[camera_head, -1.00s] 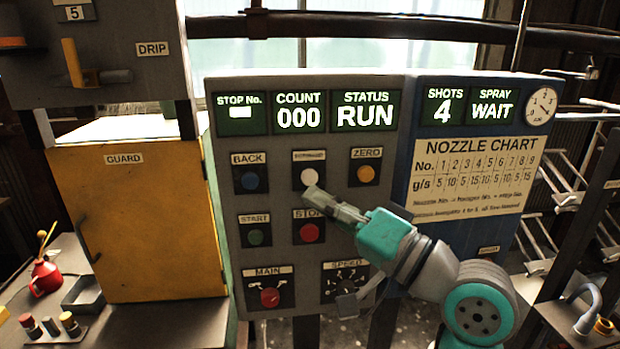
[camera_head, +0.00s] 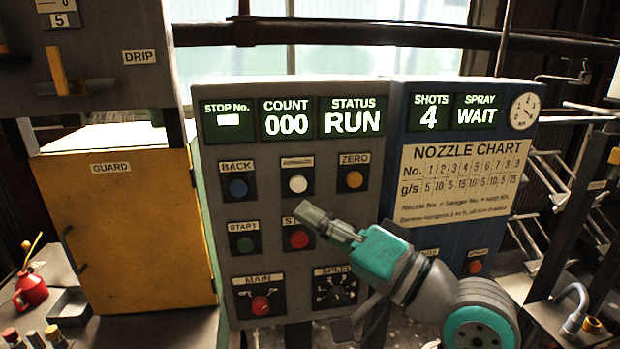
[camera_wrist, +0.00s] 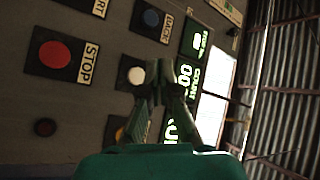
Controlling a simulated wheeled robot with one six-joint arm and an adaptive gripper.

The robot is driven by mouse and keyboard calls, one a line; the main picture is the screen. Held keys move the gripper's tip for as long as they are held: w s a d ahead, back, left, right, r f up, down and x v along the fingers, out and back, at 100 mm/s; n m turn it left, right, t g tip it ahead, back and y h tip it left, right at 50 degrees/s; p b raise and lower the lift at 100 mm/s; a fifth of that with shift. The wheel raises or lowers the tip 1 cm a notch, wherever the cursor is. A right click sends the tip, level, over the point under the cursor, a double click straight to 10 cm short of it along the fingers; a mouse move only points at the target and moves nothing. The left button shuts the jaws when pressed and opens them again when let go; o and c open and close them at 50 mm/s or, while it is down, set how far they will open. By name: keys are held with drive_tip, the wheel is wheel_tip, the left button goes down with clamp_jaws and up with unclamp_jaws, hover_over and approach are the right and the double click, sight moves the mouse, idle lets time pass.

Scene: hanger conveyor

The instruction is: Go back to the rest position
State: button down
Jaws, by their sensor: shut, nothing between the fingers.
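My gripper (camera_head: 309,215) is shut and empty in front of the grey control panel (camera_head: 272,215) in the head view. The white button (camera_head: 298,184) is just above the tips. In the wrist view my gripper (camera_wrist: 160,75) shows with the white button (camera_wrist: 136,75) beside its tips and the STOP button (camera_wrist: 54,55) at the left. Contact with the panel cannot be told. The displays read COUNT 000 and STATUS RUN.
A blue panel (camera_head: 395,140) with SHOTS 4, SPRAY WAIT and a nozzle chart (camera_head: 460,180) adjoins on the right. A yellow guard (camera_head: 125,230) stands at the left. A dark pipe (camera_head: 400,35) runs across above. Racks (camera_head: 545,215) stand at the far right.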

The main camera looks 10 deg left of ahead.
drive_tip(key=w+d+f+m+t+h, duration=0.1)
drive_tip(key=d+f+m+t+h, duration=0.15)
drive_tip(key=f, duration=0.55)
drive_tip(key=d+f+m+t+h, duration=0.2)
drive_tip(key=d+f+t+h, duration=0.15)
drive_tip(key=f, duration=0.55)
drive_tip(key=s+d+f+m+h, duration=0.1)
drive_tip(key=s+d+f+h, duration=0.25)
drive_tip(key=f, duration=0.35)
drive_tip(key=s+d+f+m+h, duration=0.1)
drive_tip(key=s+d+f+h, duration=0.25)
drive_tip(key=f, duration=0.45)
drive_tip(key=s+d+f+n+h, duration=0.1)
drive_tip(key=s+d+f, duration=0.2)
drive_tip(key=s, duration=0.4)
drive_tip(key=s+d+f+n+h, duration=0.1)
drive_tip(key=s+d+f+h, duration=0.2)
drive_tip(key=s, duration=0.4)
drive_tip(key=s+d+f+n, duration=0.1)
drive_tip(key=s+d+f, duration=0.25)
drive_tip(key=s, duration=0.45)
drive_tip(key=s+n+g, duration=0.1)
drive_tip(key=s+n, duration=0.2)
drive_tip(key=s, duration=0.7)
drive_tip(key=shift+r+g+h, duration=0.3)
drive_tip(key=shift+r+h, duration=0.1)
drive_tip(key=shift+r, duration=0.05)
drive_tip(key=shift+s, duration=0.1)
idle(1.1)
